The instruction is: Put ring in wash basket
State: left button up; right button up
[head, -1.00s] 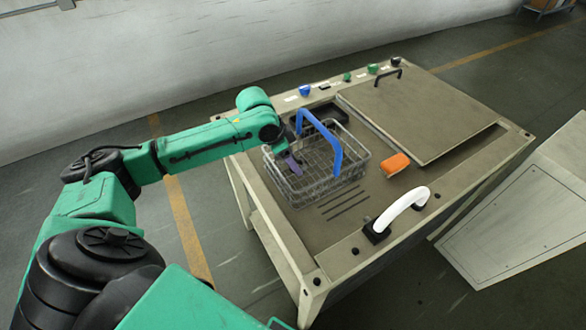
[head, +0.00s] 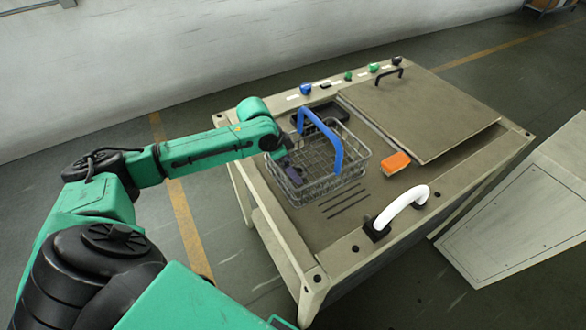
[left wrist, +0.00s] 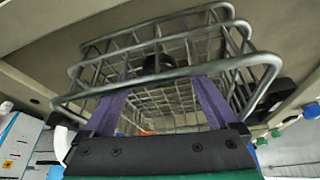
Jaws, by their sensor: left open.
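The wash basket (head: 345,178) is a wire basket with a raised blue handle, standing on the bench top. My left gripper (head: 292,176) has purple fingers and is at the left end of the basket, reaching down at its wires. In the left wrist view the open fingers (left wrist: 160,88) reach up to the basket's wires (left wrist: 170,74), with nothing seen held between them. A dark round thing (left wrist: 158,62), likely the ring, shows through the wires just beyond the fingertips. In the head view I cannot make out the ring. My right gripper is not in view.
An orange block (head: 396,162) lies right of the basket. A dark tray (head: 326,113) is behind it. A white handle (head: 403,206) stands at the bench's front edge. A raised flat lid (head: 420,110) covers the right side. Knobs (head: 306,89) line the back edge.

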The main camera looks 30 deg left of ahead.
pick_arm(q)
jog(key=v, duration=1)
jog(key=shift+r+b, duration=0.25)
jog(key=shift+b, duration=0.1)
jog(key=shift+s+f, duration=0.1)
jog(key=shift+s, duration=0.05)
